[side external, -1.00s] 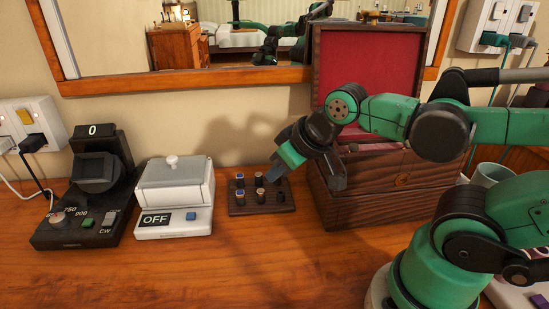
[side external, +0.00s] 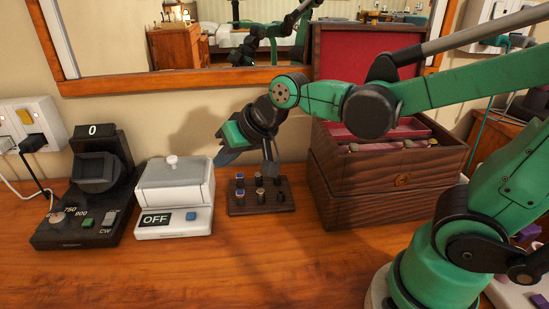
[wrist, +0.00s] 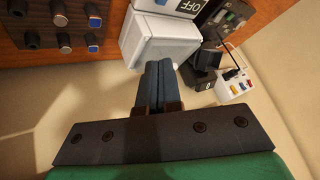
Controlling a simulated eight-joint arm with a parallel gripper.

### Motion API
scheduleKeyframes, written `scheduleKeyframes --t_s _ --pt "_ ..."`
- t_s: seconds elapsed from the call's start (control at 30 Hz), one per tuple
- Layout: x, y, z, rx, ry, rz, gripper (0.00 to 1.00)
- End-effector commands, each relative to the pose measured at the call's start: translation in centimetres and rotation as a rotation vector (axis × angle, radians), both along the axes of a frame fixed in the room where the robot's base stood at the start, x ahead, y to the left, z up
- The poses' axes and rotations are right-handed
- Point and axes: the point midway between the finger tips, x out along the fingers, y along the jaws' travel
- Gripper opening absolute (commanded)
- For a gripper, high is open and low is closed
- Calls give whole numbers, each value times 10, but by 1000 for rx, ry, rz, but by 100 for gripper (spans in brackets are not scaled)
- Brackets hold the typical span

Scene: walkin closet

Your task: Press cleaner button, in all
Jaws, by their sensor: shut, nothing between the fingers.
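The cleaner is a white box (side external: 174,186) with a knobbed lid, a display reading OFF (side external: 156,219) and a blue button (side external: 191,216) on its front. The white box (wrist: 163,48) also shows in the wrist view, with the OFF display (wrist: 178,5) and blue button (wrist: 162,2) at the top edge. My gripper (side external: 222,159) is above and to the right of the cleaner's lid, towards the wall. In the wrist view my gripper (wrist: 158,66) is shut and empty, its fingertips overlapping the white box in the picture. I see no clear contact.
A black device (side external: 92,205) with a 0 display stands left of the cleaner. A small dark rack (side external: 262,210) with several capped pegs is to the right. A wooden box (side external: 392,190) with an open red-lined lid stands further right. The table front is clear.

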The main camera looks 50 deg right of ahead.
Motion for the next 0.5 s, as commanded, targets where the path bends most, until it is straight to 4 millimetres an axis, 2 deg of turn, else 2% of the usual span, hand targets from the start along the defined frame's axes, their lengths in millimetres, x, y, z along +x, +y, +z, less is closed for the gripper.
scheduleKeyframes --t_s 0.03,0.2,0.3,0.5 --pt "13 7 -1 39 -5 -15 0" --pt "45 27 -9 163 -14 -69 0" --pt "58 36 -13 214 -16 -91 0" --pt "68 43 -18 259 -15 -110 0"
